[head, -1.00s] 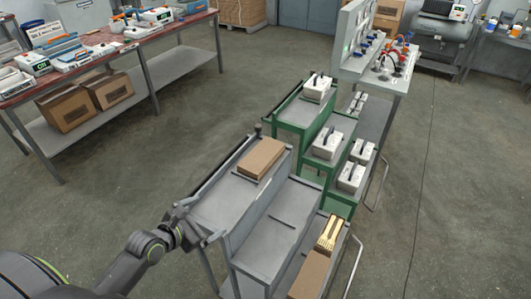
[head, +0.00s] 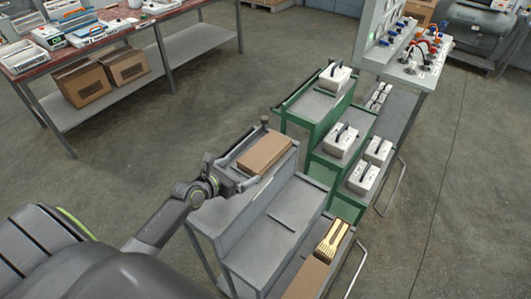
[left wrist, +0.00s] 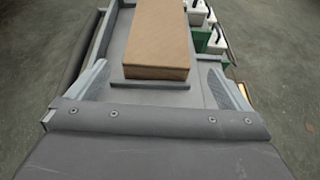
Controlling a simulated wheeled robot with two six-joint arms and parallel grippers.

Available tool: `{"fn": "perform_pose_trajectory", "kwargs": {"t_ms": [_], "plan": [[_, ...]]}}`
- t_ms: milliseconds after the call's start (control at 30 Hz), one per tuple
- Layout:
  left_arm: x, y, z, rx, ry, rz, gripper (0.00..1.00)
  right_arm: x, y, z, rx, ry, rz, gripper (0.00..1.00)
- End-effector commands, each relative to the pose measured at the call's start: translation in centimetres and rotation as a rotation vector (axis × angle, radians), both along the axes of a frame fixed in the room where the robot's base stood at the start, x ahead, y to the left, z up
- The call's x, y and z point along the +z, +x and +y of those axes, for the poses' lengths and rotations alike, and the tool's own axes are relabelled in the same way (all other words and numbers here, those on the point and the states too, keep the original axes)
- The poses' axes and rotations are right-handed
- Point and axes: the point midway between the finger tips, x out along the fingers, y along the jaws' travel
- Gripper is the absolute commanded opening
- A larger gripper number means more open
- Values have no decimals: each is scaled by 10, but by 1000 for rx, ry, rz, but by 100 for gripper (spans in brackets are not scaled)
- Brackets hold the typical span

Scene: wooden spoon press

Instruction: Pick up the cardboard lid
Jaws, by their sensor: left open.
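The cardboard lid (head: 266,152), a long flat brown block shape, lies on the top shelf of the grey stepped cart (head: 232,218). In the left wrist view the lid (left wrist: 158,38) runs away from me, centred between the fingers. My left gripper (head: 240,172) is open at the lid's near end, over the top shelf. In the left wrist view its two pale fingers (left wrist: 158,76) stand apart on either side, short of or level with the lid's near end; contact cannot be told. My right gripper is not in view.
A box of wooden spoons (head: 332,238) and another cardboard piece (head: 307,277) sit on the cart's lowest step. A green stepped cart (head: 318,108) with white handled boxes stands just beyond. A red-topped bench (head: 120,50) is at the back left. Open floor lies between.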

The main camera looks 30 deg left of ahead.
Motion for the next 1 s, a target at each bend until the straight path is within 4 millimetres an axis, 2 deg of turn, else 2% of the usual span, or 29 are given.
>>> {"fn": "perform_pose_trajectory", "kwargs": {"t_ms": [133, 333, 467, 800, 1000], "plan": [[-11, 26, -5, 0, -1, -1, 100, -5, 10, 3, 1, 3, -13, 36], [-18, 41, -8, 0, 0, 0, 100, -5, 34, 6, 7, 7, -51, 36], [-20, 47, -8, 0, 0, 0, 100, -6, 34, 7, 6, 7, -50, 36], [-37, 85, -12, 0, 0, 0, 100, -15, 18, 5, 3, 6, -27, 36], [-38, 91, -13, 0, 0, 1, 100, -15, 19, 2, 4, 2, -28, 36]]}}
